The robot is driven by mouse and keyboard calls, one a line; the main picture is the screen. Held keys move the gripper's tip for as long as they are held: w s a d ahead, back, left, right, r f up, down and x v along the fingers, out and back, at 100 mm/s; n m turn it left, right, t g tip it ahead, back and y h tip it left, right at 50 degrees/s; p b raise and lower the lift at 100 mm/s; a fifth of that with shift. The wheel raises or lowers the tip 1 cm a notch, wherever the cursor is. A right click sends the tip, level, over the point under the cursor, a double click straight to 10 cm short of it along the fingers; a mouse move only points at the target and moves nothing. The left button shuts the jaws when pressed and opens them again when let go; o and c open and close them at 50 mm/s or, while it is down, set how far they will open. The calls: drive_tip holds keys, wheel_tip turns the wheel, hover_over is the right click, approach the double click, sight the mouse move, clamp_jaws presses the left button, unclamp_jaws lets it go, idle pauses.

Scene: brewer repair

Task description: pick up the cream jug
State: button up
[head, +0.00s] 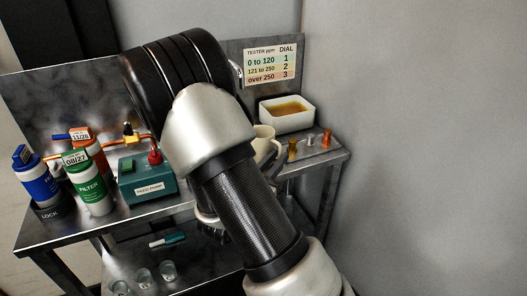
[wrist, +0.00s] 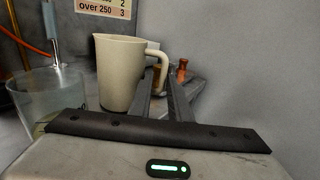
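The cream jug (head: 266,146) stands upright on the metal bench, partly hidden behind my arm in the head view. In the wrist view the jug (wrist: 118,75) is just ahead and slightly left, with its handle on the right. My gripper (wrist: 160,72) points at the handle, its two dark fingers apart with a narrow gap between them. The fingertips are close to the handle; I cannot tell whether they touch it. In the head view the gripper is mostly hidden by my arm.
A clear glass (wrist: 42,100) stands left of the jug. A white tray (head: 288,123) of amber liquid is behind, with several metal fittings (head: 310,141) to the right. A green feed pump (head: 147,187) and filters (head: 92,186) stand left. A wall bounds the right.

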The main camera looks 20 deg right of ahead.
drive_tip(key=shift+r+b+x, duration=0.2)
drive_tip(key=shift+b+x, duration=0.05)
drive_tip(key=shift+x, duration=1.1)
drive_tip(key=shift+r+b+x, duration=0.15)
drive_tip(key=shift+b+x, duration=0.05)
drive_tip(key=shift+x, duration=1.15)
drive_tip(key=shift+s, duration=0.1)
clamp_jaws()
